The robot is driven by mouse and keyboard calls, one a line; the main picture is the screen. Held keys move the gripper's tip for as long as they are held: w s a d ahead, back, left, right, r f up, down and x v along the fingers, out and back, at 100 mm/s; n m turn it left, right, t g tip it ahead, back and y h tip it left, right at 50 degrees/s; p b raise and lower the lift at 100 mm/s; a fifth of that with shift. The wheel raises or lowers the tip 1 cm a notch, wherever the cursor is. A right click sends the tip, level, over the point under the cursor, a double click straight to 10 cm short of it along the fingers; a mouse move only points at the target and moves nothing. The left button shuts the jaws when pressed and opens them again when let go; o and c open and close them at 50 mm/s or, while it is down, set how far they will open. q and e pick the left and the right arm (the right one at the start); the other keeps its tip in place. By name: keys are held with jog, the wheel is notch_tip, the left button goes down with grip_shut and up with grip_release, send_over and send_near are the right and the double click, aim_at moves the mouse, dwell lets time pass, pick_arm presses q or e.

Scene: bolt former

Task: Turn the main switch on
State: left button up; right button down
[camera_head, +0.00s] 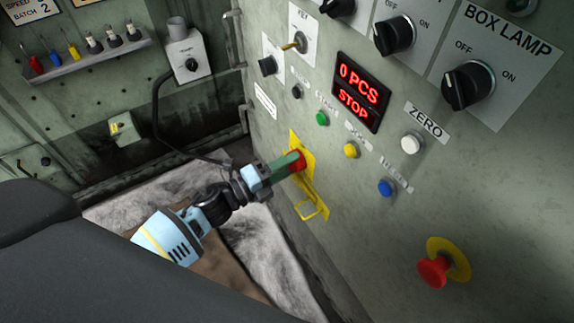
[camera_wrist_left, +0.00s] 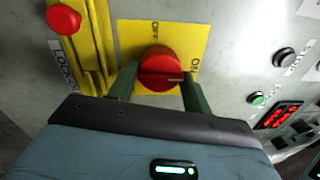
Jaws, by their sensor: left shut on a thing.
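The main switch is a red rotary knob (camera_wrist_left: 160,68) on a yellow plate (camera_wrist_left: 188,40) marked OFF and ON, seen in the left wrist view. My left gripper (camera_wrist_left: 160,88) has its two green fingers on either side of the knob and is shut on it. In the head view the left gripper (camera_head: 299,161) reaches the panel from the left and hides most of the red knob (camera_head: 297,164). My right gripper is not in view.
A yellow lockout bracket (camera_wrist_left: 90,45) with a red button (camera_wrist_left: 64,19) is beside the switch. The display (camera_head: 360,88) reads 0 PCS and STOP. Buttons, black knobs and a red emergency button (camera_head: 433,271) are on the panel to the right.

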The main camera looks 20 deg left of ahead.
pick_arm(q)
jog(key=shift+s+f, duration=0.1)
jog(key=shift+f, duration=0.1)
jog(key=o, duration=0.7)
jog(key=shift+o, duration=1.2)
jog(key=shift+r, duration=0.1)
jog(key=v, duration=0.7)
jog(key=shift+s+a, duration=0.25)
jog(key=shift+a, duration=0.05)
